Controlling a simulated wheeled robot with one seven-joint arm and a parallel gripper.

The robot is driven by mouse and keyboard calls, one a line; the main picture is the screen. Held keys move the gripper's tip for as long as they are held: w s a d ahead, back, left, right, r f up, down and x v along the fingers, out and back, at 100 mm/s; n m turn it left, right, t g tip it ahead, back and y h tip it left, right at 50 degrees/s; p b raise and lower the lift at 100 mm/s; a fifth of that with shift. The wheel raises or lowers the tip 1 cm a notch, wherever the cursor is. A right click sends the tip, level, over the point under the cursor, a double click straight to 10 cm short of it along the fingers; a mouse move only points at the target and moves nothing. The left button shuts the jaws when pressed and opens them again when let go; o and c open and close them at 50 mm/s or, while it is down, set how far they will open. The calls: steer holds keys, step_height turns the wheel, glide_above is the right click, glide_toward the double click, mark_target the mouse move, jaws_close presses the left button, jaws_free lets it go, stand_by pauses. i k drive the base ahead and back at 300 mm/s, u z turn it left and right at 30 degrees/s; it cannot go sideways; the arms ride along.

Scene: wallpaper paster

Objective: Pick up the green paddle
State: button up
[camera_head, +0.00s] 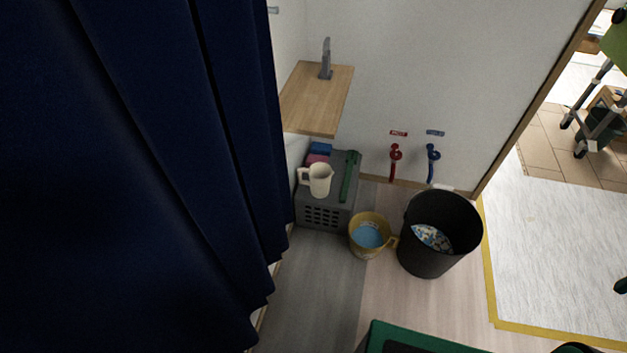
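The green paddle (350,177) is a long, thin green piece. It lies along the right side of the top of a grey crate (326,216) with slotted openings, against the wall. A cream jug (319,181) stands on the crate to the left of the paddle, with a gap between them. Blue and pink blocks (319,152) sit at the crate's back left. My gripper is not in view.
A yellow bucket (368,222) with blue contents and a black bin (428,262) stand right of the crate. A wooden shelf (316,95) overhangs behind. A dark blue curtain (150,180) fills the left. Floor (318,300) in front of the crate is clear.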

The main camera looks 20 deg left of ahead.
mark_target(351, 155)
steer(key=u, duration=0.45)
steer(key=i, duration=1)
steer(key=z, duration=0.25)
